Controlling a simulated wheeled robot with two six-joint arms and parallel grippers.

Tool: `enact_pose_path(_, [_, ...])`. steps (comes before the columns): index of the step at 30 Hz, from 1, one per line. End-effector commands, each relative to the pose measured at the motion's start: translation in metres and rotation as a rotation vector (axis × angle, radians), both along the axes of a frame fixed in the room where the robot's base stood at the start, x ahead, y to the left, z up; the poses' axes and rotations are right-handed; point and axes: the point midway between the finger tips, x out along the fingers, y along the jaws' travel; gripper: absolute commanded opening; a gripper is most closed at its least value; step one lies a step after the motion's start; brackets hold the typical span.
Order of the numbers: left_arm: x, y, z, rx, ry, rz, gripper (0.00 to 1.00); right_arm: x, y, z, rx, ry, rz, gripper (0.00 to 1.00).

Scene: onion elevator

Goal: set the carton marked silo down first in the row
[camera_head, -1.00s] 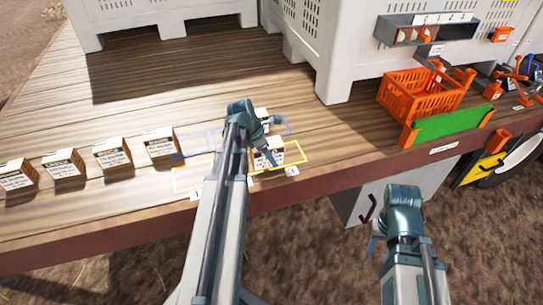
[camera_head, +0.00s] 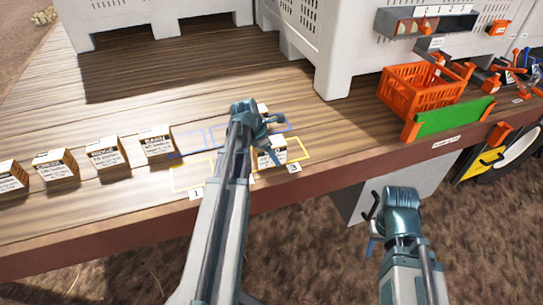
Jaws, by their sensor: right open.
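Small brown cartons with white labels stand on the wooden deck: several in a line at the left, such as the one (camera_head: 158,144) nearest the outlines. Their labels are too small to read surely, so I cannot tell which is marked silo. Another carton (camera_head: 271,153) stands in the yellow outline by plate 3 (camera_head: 294,168), and part of one more (camera_head: 263,109) shows behind my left arm. The yellow outline by plate 1 (camera_head: 197,193) looks empty. My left gripper (camera_head: 268,138) is just above the plate 3 carton, its jaws unclear. My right gripper (camera_head: 371,228) is open and empty, off the deck's front edge.
Blue outlines (camera_head: 187,142) lie behind the yellow ones. A large pale bin (camera_head: 325,65) stands behind. An orange crate (camera_head: 412,95) and a green panel (camera_head: 450,122) are at the right. The deck's front edge (camera_head: 130,229) drops to bare soil.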

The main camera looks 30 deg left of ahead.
Motion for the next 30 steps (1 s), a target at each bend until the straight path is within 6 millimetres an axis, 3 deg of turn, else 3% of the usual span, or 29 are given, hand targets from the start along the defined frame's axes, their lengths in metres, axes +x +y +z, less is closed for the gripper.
enact_pose_path(6, [0.0, 0.0, -0.004, -0.001, -0.001, 0.0, 0.0, 0.0, 0.0, -0.004, 0.0, 0.0, 0.0, 0.5])
enact_pose_path(7, [0.0, 0.0, -0.003, 0.0, 0.0, 0.0, 0.78, 0.0, 0.0, -0.003, 0.0, 0.0, 0.0, 0.5])
enact_pose_path(11, [0.0, 0.0, -0.002, 0.0, 0.0, -0.001, 1.0, 0.0, 0.0, -0.002, 0.0, 0.0, 0.0, 0.5])
enact_pose_path(22, [0.0, 0.0, 0.001, 0.0, 0.0, -0.001, 1.0, 0.0, 0.0, 0.001, 0.0, 0.0, 0.0, 0.5])
enact_pose_path(30, [-0.006, 0.005, 0.025, 0.0, 0.0, 0.0, 1.0, 0.0, 0.0, 0.025, 0.0, 0.0, -0.001, 0.5])
